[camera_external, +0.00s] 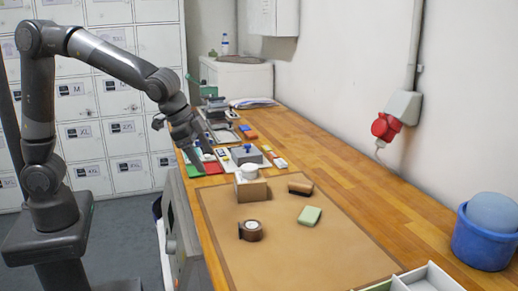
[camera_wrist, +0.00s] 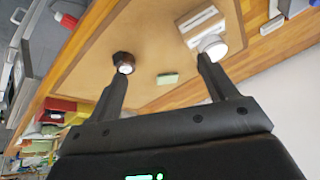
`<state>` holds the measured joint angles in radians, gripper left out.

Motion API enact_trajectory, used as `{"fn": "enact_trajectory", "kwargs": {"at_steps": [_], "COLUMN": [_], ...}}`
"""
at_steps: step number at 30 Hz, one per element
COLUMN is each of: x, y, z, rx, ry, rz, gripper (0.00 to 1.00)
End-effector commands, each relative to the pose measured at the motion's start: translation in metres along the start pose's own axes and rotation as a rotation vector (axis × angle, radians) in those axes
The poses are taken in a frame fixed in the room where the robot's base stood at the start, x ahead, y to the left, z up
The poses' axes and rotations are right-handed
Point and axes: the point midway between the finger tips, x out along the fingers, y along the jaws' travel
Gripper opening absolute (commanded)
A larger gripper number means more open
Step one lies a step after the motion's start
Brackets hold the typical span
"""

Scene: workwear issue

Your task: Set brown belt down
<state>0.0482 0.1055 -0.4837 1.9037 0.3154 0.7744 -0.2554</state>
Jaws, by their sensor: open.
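A brown coil with a pale top (camera_external: 250,231), which looks like the rolled brown belt, rests on the tan mat (camera_external: 285,258) near its left edge. It also shows in the wrist view (camera_wrist: 122,60), beyond the left fingertip. My gripper (camera_external: 197,155) is raised over the left side of the workbench, back from the coil and apart from it. In the wrist view my gripper (camera_wrist: 163,68) has its two fingers spread wide with nothing between them.
On the mat are a small cardboard box with a white round item (camera_external: 251,188), a green block (camera_external: 309,215) and a brown-and-black item (camera_external: 300,187). Trays and small coloured items crowd the bench behind. A white divided tray (camera_external: 430,281) and blue tub (camera_external: 484,240) stand front right.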

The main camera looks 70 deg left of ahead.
Motion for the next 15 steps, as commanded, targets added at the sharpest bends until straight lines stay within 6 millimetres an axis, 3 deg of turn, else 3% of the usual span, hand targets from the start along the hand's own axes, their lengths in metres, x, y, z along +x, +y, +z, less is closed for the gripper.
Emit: {"fn": "enact_trajectory", "kwargs": {"at_steps": [1,6,15], "x": [-0.015,-0.053,-0.107], "y": [-0.015,-0.055,-0.102], "z": [0.015,0.067,0.172], "rx": [-0.018,-0.092,-0.255], "ry": [0.002,-0.006,0.003], "rz": [-0.028,-0.089,-0.127], "gripper": [0.77,0.77,0.77]}}
